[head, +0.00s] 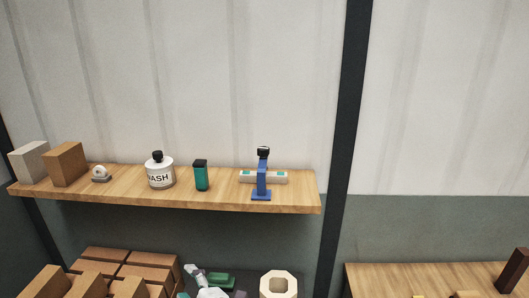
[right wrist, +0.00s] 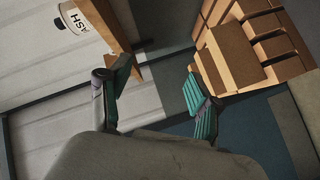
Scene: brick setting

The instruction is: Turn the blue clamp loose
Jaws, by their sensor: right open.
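The blue clamp (head: 262,182) stands upright on the wooden shelf (head: 225,202), near its right end. It has a blue foot and a black top. A pale bar with teal marks (head: 279,178) lies crosswise at the clamp; I cannot tell how tightly it is held. My right gripper (head: 208,277) is below the shelf, left of the clamp and apart from it. In the right wrist view its two green-padded fingers (right wrist: 160,92) are spread with nothing between them. The clamp does not show in that view. My left gripper is not in view.
On the shelf stand a white bottle (head: 160,173), a teal container (head: 201,176), a small grey-white item (head: 101,174) and two blocks (head: 65,164). Below are stacked brown boxes (head: 150,272) and a cream hexagonal piece (head: 279,285). A wooden surface (head: 425,278) is at right.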

